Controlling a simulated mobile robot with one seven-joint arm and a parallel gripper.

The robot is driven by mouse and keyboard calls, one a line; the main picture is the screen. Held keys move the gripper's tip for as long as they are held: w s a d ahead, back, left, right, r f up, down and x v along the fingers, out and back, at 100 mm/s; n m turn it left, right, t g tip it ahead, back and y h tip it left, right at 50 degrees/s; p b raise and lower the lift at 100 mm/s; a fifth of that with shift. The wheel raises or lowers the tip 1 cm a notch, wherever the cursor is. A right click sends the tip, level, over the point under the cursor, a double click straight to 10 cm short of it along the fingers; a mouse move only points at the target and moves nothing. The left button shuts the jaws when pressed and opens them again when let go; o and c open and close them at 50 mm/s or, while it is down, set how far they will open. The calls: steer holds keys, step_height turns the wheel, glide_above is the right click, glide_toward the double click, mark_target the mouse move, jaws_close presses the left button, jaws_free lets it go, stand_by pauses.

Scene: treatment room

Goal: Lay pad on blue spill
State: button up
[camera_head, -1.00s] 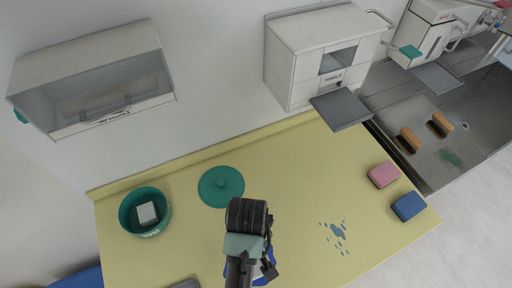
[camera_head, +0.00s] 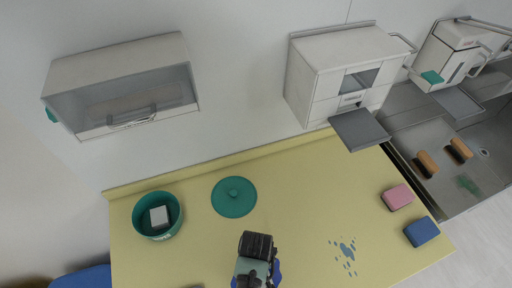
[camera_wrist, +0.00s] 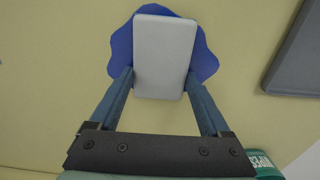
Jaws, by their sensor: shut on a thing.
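A pale grey-white pad (camera_wrist: 165,55) is between the fingers of my gripper (camera_wrist: 161,78) in the wrist view. The fingers press on its two long sides near its lower end. A dark blue spill (camera_wrist: 204,62) with a wavy edge shows around the pad's sides and top. The pad covers its middle; whether it touches the spill or is just above I cannot tell. In the head view my gripper (camera_head: 257,268) is at the bottom edge, with a bit of the blue spill (camera_head: 278,272) beside it; the pad is hidden there.
A green tub (camera_head: 143,228) with a pale block (camera_head: 159,217) in it and a green lid (camera_head: 234,198) lie behind. Lighter blue spots (camera_head: 347,247), a pink sponge (camera_head: 397,197) and a blue sponge (camera_head: 421,231) lie right. A grey slab (camera_wrist: 298,55) is near the spill.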

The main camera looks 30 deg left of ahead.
steer(key=shift+f, duration=0.1)
steer(key=o, duration=1.1)
steer(key=shift+o, duration=0.2)
